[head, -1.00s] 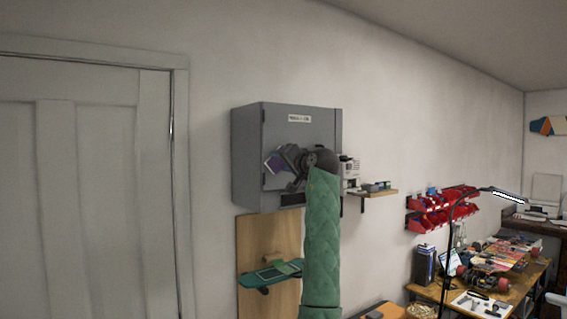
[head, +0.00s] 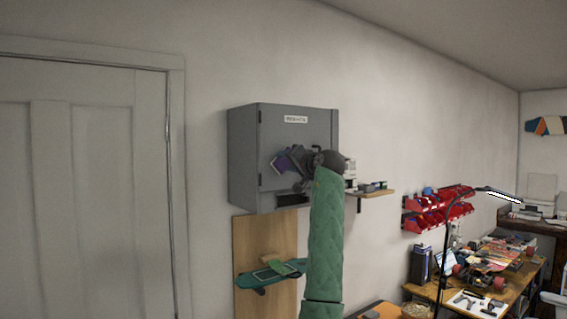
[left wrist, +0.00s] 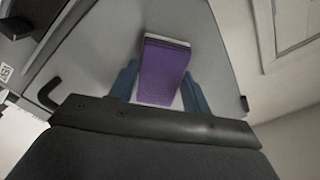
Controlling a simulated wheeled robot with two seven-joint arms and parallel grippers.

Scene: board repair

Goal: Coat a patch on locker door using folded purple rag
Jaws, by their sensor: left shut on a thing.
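A grey wall locker (head: 245,150) with a white label on its door hangs on the wall in the head view. My left gripper (head: 284,162) is in front of the door, and my green-sleeved arm covers part of it. The gripper is shut on the folded purple rag (head: 281,164). In the left wrist view the rag (left wrist: 162,72) sits between the two blue fingers (left wrist: 160,82), with a pale edge at its far end. The grey locker door (left wrist: 92,65) lies behind it. I cannot tell whether the rag touches the door. My right gripper is not in view.
A wooden board with a teal skateboard deck (head: 270,273) is below the locker. A small shelf (head: 376,192) and red bins (head: 436,212) are to the right. A cluttered workbench (head: 505,290) stands farther right. A closed door (head: 105,180) is at left.

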